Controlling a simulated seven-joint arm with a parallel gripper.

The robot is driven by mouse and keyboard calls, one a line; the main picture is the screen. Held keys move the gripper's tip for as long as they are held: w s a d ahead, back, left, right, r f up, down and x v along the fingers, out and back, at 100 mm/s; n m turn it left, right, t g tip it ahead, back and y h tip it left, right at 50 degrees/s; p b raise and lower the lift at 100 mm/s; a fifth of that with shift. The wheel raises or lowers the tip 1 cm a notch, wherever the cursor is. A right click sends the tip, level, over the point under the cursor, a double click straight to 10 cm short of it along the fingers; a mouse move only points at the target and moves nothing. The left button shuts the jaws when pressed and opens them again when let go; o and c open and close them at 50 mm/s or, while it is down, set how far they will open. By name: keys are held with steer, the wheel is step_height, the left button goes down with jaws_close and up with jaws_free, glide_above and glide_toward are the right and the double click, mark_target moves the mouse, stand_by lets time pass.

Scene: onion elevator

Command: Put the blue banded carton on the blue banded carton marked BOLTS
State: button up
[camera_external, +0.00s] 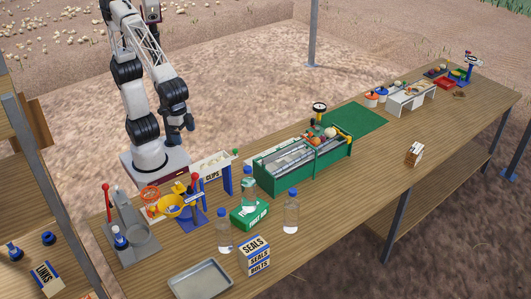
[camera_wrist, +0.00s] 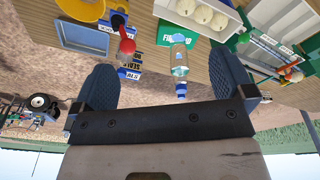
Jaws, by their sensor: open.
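A stack of white cartons (camera_external: 255,255) with dark blue bands stands near the front edge of the bench. Its labels read SEALS above and BOLTS at the bottom. In the wrist view, a banded carton (camera_wrist: 129,74) shows partly behind a red knob. Another blue banded carton marked LINKS (camera_external: 46,278) sits on the shelf at lower left. My gripper (camera_external: 183,127) is raised behind the bench, well away from the cartons. In the wrist view its two fingers (camera_wrist: 165,88) are wide apart with nothing held between them.
Clear bottles (camera_external: 291,212) and a green FIRST AID box (camera_external: 249,214) stand near the stack. A grey tray (camera_external: 201,280) lies left of it. A green conveyor machine (camera_external: 303,165) fills mid-bench. A small carton (camera_external: 414,154) stands to the right, with bare bench around it.

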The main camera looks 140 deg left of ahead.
steer(key=s+f+m, duration=0.3)
steer(key=s, duration=1)
steer(key=s+f+m, duration=0.3)
steer(key=s+f, duration=0.1)
steer(key=s, duration=0.9)
steer(key=shift+s+d+m+t+h, duration=0.15)
steer(key=shift+s+m+t+h, duration=0.15)
steer(key=shift+m+t, duration=0.1)
